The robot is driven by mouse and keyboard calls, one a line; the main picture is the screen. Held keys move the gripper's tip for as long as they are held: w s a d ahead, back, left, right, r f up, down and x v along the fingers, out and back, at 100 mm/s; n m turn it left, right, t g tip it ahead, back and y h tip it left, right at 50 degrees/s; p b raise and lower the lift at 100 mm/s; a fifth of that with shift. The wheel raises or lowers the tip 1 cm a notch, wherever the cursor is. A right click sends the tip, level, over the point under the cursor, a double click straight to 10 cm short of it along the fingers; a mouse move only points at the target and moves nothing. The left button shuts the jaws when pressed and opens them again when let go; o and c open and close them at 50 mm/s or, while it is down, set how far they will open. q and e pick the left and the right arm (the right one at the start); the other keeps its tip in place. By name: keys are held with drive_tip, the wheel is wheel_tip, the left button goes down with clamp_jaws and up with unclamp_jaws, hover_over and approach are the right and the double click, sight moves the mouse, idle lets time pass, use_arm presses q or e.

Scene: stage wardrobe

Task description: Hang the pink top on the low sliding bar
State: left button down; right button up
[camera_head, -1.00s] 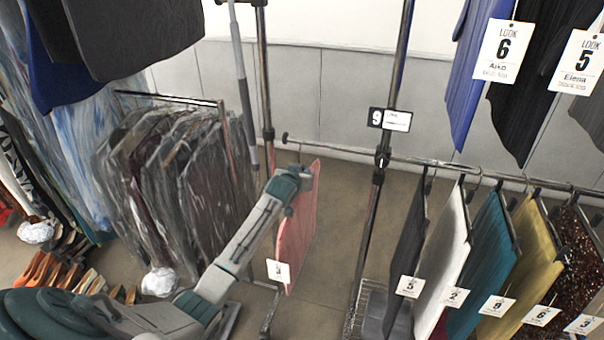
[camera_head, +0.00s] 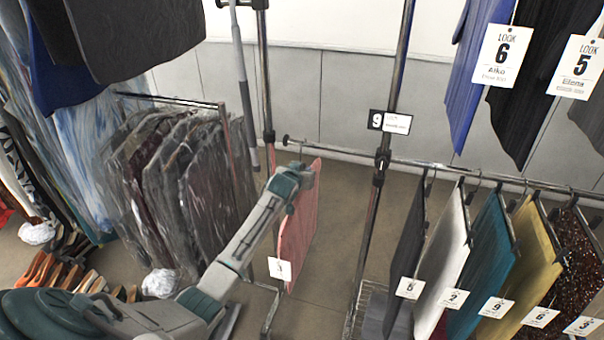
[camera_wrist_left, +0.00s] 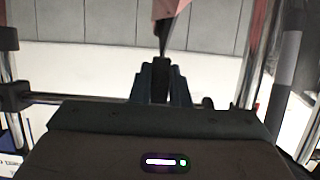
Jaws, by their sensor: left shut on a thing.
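The pink top (camera_head: 299,232) hangs upright with a white tag at its lower left corner. My left gripper (camera_head: 303,176) is at its upper edge, shut on its hanger. In the left wrist view the gripper's fingers (camera_wrist_left: 160,82) close on a dark hanger part, with a bit of the pink top (camera_wrist_left: 170,8) above. The low sliding bar (camera_head: 340,150) has its free left end just above the gripper. I cannot tell whether the hanger's hook touches the bar. My right gripper is out of view.
A dark garment (camera_head: 406,255), a white one (camera_head: 444,265), a teal one (camera_head: 486,262) and others hang farther right on the bar. An upright post (camera_head: 370,215) stands between them and the pink top. Plastic-covered garments (camera_head: 180,195) hang at left.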

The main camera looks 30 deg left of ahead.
use_arm(q)
drive_tip(key=shift+w+a+b, duration=0.25)
drive_tip(key=shift+w+b, duration=0.3)
drive_tip(key=shift+w, duration=0.55)
drive_tip(key=shift+w+a+b, duration=0.2)
drive_tip(key=shift+w+b, duration=0.3)
drive_tip(key=shift+w, duration=0.3)
drive_tip(key=shift+w+a+b, duration=0.15)
drive_tip(key=shift+w+b, duration=0.3)
drive_tip(key=shift+w, duration=0.2)
drive_tip(key=shift+w+a+b, duration=0.15)
drive_tip(key=shift+w+b, duration=0.25)
drive_tip(key=shift+w, duration=0.2)
drive_tip(key=shift+w, duration=0.1)
drive_tip(key=shift+f+b, duration=1.05)
drive_tip(key=shift+f, duration=0.9)
drive_tip(key=c, duration=1.3)
unclamp_jaws()
drive_tip(key=shift+r, duration=0.1)
